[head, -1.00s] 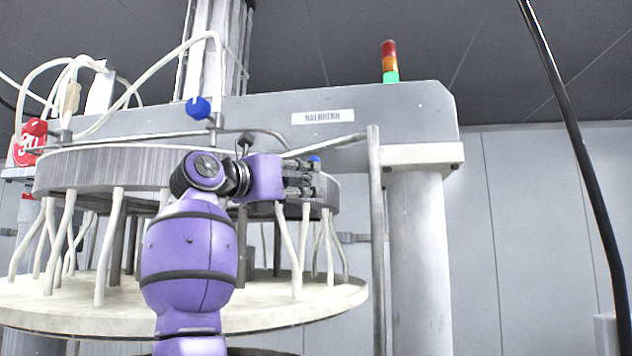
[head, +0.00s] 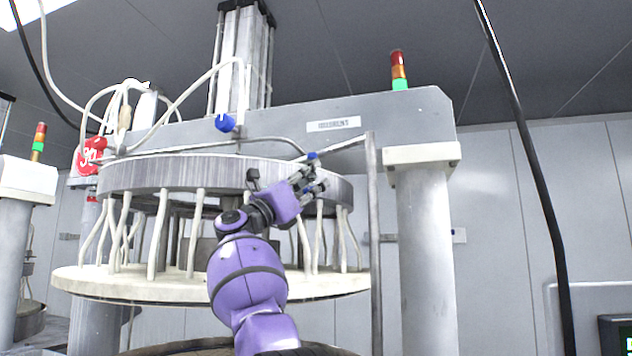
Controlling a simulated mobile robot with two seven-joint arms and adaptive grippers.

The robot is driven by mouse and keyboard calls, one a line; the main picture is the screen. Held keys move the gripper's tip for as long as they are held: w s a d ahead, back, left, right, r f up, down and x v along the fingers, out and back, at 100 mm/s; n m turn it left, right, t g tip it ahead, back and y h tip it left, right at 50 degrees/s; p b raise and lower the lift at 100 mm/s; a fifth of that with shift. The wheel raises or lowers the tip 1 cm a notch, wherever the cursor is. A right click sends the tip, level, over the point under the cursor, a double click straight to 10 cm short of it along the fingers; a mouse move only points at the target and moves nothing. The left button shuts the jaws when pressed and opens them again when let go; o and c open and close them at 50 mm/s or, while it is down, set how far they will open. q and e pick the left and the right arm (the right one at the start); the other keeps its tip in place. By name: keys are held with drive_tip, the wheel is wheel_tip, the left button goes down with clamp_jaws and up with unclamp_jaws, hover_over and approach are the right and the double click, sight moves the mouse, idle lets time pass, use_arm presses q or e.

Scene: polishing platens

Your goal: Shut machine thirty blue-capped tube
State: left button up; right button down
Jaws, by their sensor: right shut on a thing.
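The machine with the red sign (head: 91,155), which reads as 30, fills the middle of the head view. Its ribbed grey ring (head: 150,175) carries several hanging pale tubes. My right gripper (head: 312,176) is shut at the right part of the ring, its fingers tilted up to the right. Small blue parts show at its fingers, one a blue cap (head: 312,156); the held part is mostly hidden by the fingers. Another blue cap (head: 225,123) sits higher, left of the gripper, apart from it. My left gripper is not in view.
A round pale platen (head: 110,285) lies below the ring. A thin grey post (head: 375,260) and a thick column (head: 425,250) stand right of the gripper. A black cable (head: 535,155) hangs at the right. A signal light (head: 399,72) tops the beam.

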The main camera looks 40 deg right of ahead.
drive_tip(key=shift+a, duration=0.1)
idle(0.6)
drive_tip(key=c, duration=1.9)
unclamp_jaws()
drive_tip(key=shift+a+f, duration=0.1)
drive_tip(key=v, duration=0.7)
drive_tip(key=shift+f, duration=0.15)
